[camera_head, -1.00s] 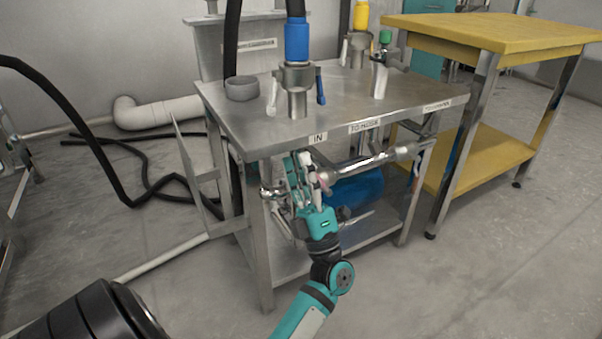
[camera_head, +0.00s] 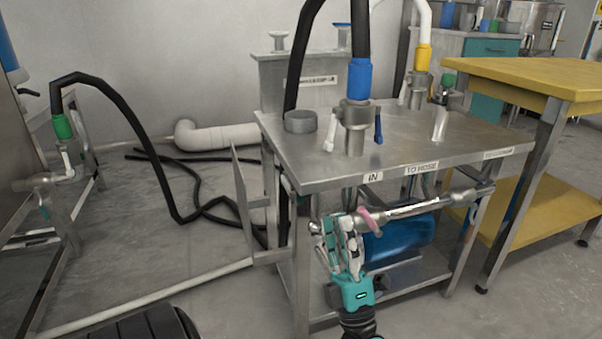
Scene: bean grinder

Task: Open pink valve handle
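The pink valve handle (camera_head: 370,219) shows as a small pink piece on the metal pipe (camera_head: 415,209) under the front edge of the steel table. Part of the handle may be hidden behind the fingers.
The steel table (camera_head: 300,167) carries hose fittings and a grey cup (camera_head: 300,121). A blue cylinder (camera_head: 402,238) sits under the pipe. A yellow table (camera_head: 530,75) stands at right. Black hoses (camera_head: 185,215) lie on the floor at left.

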